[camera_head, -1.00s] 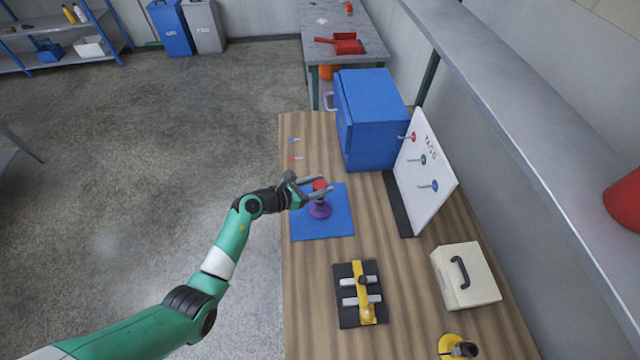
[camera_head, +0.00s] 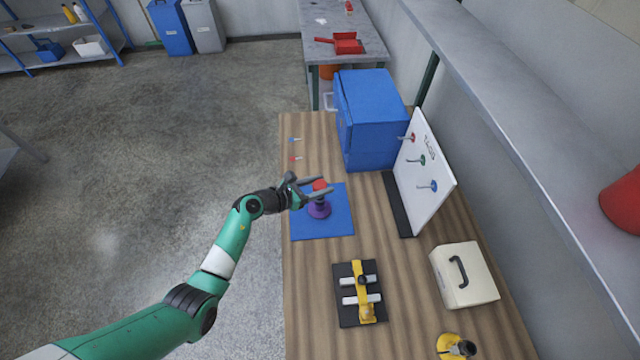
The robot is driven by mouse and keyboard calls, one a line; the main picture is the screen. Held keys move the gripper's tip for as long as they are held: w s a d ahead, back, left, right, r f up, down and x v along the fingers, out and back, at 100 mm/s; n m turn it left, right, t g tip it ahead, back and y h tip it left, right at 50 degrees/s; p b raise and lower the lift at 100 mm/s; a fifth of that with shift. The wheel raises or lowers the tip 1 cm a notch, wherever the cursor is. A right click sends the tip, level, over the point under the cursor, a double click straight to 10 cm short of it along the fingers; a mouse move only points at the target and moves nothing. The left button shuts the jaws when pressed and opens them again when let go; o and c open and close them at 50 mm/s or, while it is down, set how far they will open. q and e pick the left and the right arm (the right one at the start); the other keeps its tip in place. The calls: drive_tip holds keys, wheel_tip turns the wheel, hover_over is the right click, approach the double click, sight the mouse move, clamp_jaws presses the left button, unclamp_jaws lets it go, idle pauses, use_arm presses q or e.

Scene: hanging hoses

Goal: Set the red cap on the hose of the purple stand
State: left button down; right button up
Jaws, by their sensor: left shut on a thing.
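The purple stand (camera_head: 319,210) stands on a blue mat (camera_head: 335,228) on the wooden table. The red cap (camera_head: 320,184) is at the top of the stand, between the fingers of my left gripper (camera_head: 320,190). The gripper is shut on the cap and reaches in from the left. The stand's hose is hidden behind the fingers and cap, so I cannot tell how the cap sits on it. My right gripper is not in view.
A blue box (camera_head: 370,118) stands behind the mat. A white board (camera_head: 424,172) with several coloured hooks is to the right. A yellow and black fixture (camera_head: 364,291) and a cream case (camera_head: 464,275) are nearer. The table's left edge is close to the mat.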

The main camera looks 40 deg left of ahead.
use_arm(q)
drive_tip(key=shift+f, duration=0.15)
drive_tip(key=shift+f+b, duration=0.35)
drive_tip(key=shift+b, duration=0.05)
drive_tip(key=shift+f+b, duration=1.15)
drive_tip(key=shift+f, duration=0.3)
drive_tip(key=shift+c, duration=1.1)
unclamp_jaws()
drive_tip(key=shift+r, duration=0.1)
